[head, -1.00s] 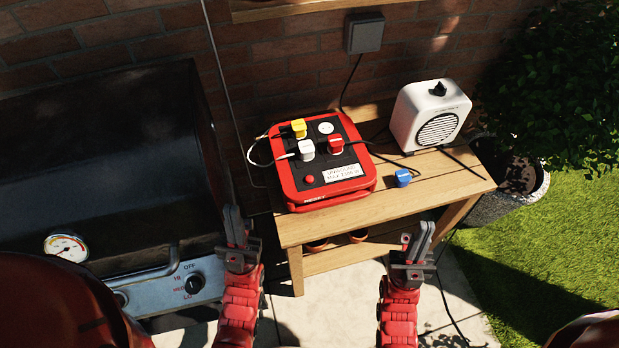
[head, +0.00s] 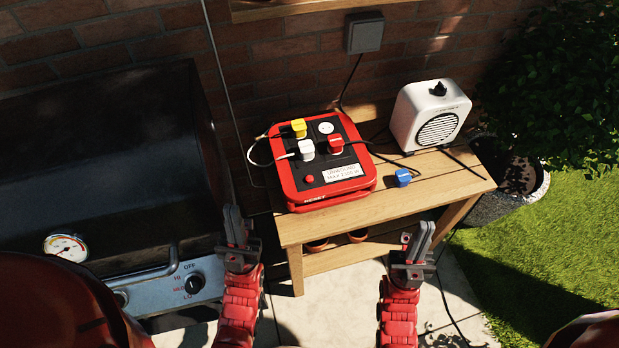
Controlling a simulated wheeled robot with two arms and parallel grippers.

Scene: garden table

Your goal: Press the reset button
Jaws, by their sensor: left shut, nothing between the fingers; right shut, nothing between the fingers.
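A red and black power box (head: 284,186) lies on the wooden garden table. A small round red button (head: 309,180) sits at its front left, left of a white label (head: 343,173). Yellow (head: 299,128), white (head: 306,150) and red (head: 336,144) plugs stand in its top, and one round white socket (head: 326,128) is free. My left gripper (head: 233,212) is shut and empty, in front and to the left of the box, apart from it. My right gripper (head: 424,228) is shut and empty, in front of the table's front edge, to the right of the box.
A white heater (head: 412,125) stands on the table (head: 440,194) at the back right. A blue plug (head: 403,178) lies loose right of the box. A black grill (head: 100,150) stands close on the left. A brick wall is behind; a potted bush (head: 560,90) is at right.

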